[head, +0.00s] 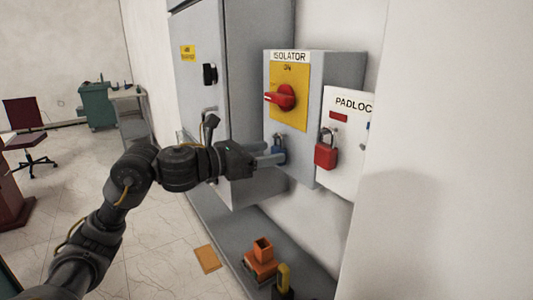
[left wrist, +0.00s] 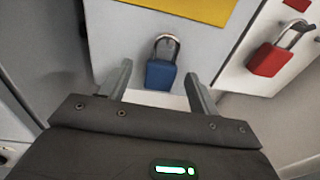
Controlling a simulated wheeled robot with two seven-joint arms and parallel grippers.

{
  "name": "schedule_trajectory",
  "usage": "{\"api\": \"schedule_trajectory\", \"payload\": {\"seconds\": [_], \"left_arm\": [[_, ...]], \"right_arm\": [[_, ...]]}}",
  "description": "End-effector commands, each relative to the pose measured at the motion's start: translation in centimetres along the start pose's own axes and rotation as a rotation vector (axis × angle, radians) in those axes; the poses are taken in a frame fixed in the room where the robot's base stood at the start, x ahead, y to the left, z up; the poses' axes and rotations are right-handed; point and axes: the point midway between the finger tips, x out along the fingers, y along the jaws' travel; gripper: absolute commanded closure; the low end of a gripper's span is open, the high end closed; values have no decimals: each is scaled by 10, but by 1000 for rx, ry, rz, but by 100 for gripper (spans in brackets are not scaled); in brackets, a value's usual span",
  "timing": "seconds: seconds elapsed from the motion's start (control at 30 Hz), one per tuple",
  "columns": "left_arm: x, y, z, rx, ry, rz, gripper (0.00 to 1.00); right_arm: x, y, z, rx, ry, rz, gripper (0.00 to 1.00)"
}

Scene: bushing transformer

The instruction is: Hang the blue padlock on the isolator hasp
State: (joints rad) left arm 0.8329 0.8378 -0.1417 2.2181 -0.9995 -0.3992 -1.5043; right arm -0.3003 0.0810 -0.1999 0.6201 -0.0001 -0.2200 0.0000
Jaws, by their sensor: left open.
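The blue padlock (head: 278,144) is at the lower front of the grey isolator box (head: 311,110), below the yellow plate with the red rotary handle (head: 281,97). In the left wrist view, the blue padlock (left wrist: 160,76) is upright with its silver shackle up against the box face. The hasp is too small to make out clearly. My left gripper (head: 270,158) is open in front of the box. In the left wrist view, its fingers (left wrist: 158,78) stand on either side of the padlock body, with visible gaps. My right gripper is not in view.
A white padlock board (head: 345,120) with a red padlock (head: 325,155) is right of the box. A tall grey cabinet (head: 215,70) stands to the left. An orange object (head: 262,262) and a yellow-and-black one (head: 283,280) are below on the grey ledge.

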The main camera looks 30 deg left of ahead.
Motion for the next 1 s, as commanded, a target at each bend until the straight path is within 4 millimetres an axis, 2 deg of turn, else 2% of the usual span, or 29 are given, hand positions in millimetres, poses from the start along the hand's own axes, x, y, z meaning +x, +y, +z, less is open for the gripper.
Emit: {"api": "schedule_trajectory", "payload": {"seconds": [0.3, 0.5, 0.67, 1.0], "left_arm": [[-62, 2, -6, 6, 2, 5, 38], [-87, 2, -3, 2, 0, 2, 38], [-94, 1, -1, 1, 0, 0, 38], [-93, 0, -2, -10, -1, -1, 38]], "right_arm": [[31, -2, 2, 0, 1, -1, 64], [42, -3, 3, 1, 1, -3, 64], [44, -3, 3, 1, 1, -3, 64], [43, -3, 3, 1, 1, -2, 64]]}}
